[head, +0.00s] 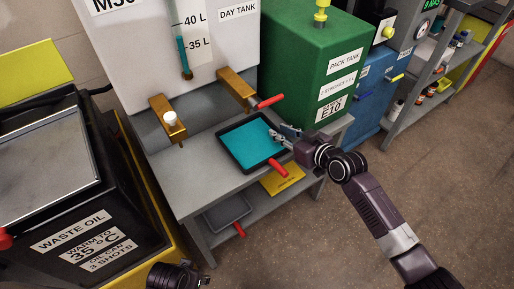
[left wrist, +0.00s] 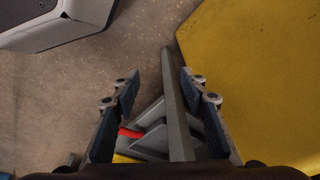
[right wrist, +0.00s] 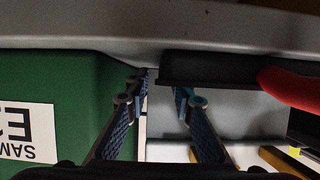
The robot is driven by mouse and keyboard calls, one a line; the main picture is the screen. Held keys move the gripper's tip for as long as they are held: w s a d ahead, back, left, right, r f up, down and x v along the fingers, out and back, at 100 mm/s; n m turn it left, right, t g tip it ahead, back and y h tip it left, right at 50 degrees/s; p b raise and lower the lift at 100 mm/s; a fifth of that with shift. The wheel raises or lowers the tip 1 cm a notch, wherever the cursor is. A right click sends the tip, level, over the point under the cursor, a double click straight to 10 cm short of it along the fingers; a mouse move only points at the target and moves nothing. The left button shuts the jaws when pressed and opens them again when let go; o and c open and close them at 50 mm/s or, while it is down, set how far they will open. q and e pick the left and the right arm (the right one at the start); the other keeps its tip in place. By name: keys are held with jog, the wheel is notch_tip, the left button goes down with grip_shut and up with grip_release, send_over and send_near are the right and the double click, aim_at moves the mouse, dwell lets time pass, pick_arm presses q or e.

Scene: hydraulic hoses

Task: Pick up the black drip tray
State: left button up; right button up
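The black drip tray (head: 231,154) sits flat on the grey stand's top below the brass taps, with teal liquid inside and a red handle (head: 278,168) toward the front. My right gripper (head: 283,132) is at the tray's right edge in the head view. In the right wrist view my right gripper (right wrist: 161,82) has its fingers apart, with the end of the tray (right wrist: 212,68) near the fingertips. I cannot tell whether they touch it. My left gripper (left wrist: 150,70) is open, low and away from the tray; only part of that arm shows at the head view's bottom edge.
A grey tray (head: 227,212) with a red handle is on the lower shelf. Brass taps (head: 168,118) overhang the stand (head: 190,198). A green pack tank (head: 307,62) stands behind right, and a waste oil bin (head: 75,225) at left. The floor at right is clear.

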jog(key=shift+w+a+f, duration=0.25)
jog(key=shift+w+a, duration=0.05)
jog(key=shift+w, duration=0.1)
grip_shut()
jog(key=shift+r, duration=0.15)
